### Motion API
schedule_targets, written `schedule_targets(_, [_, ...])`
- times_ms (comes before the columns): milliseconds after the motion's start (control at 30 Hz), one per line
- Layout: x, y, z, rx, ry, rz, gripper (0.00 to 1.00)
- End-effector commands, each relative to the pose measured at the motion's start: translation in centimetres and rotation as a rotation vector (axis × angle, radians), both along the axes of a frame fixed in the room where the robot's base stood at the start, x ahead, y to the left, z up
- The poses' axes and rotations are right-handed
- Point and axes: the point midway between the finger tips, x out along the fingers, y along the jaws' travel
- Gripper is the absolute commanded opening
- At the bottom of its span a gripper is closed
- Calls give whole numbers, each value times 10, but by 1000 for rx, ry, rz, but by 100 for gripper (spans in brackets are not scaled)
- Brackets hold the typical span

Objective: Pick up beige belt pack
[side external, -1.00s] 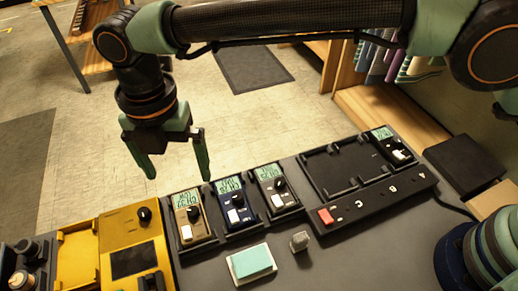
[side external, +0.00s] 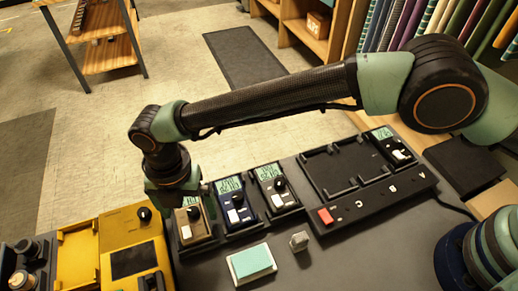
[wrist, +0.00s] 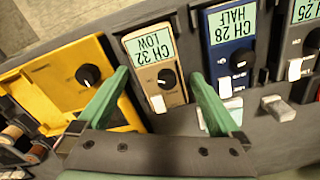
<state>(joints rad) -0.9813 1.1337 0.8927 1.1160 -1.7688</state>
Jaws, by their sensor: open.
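The beige belt pack (side external: 190,228) sits in the leftmost slot of the row of packs, its upper part partly hidden behind my gripper in the side view. In the wrist view the beige belt pack (wrist: 156,74) shows a screen reading "CH 32 LOW", a black knob and a white switch. My gripper (wrist: 163,92) is open, with one green finger on each side of the pack's lower part in that view. The gripper (side external: 182,205) is low over the pack in the side view. I cannot tell whether the fingers touch it.
A blue pack (side external: 235,207) reading "CH 28 HALF" stands close beside the beige one, then a dark grey pack (side external: 275,192). A yellow device (side external: 130,240) is on the other side. A dark charger dock (side external: 345,175) holds one pack at its far end.

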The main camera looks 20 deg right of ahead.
Motion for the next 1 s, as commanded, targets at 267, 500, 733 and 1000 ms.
schedule_targets(267, [0,0,-6,2,-1,-1,100])
schedule_targets(500, [0,0,-6,1,0,-1,24])
schedule_targets(733, [1,0,-5,1,0,-2,15])
schedule_targets(1000, [1,0,9,2,-2,-4,5])
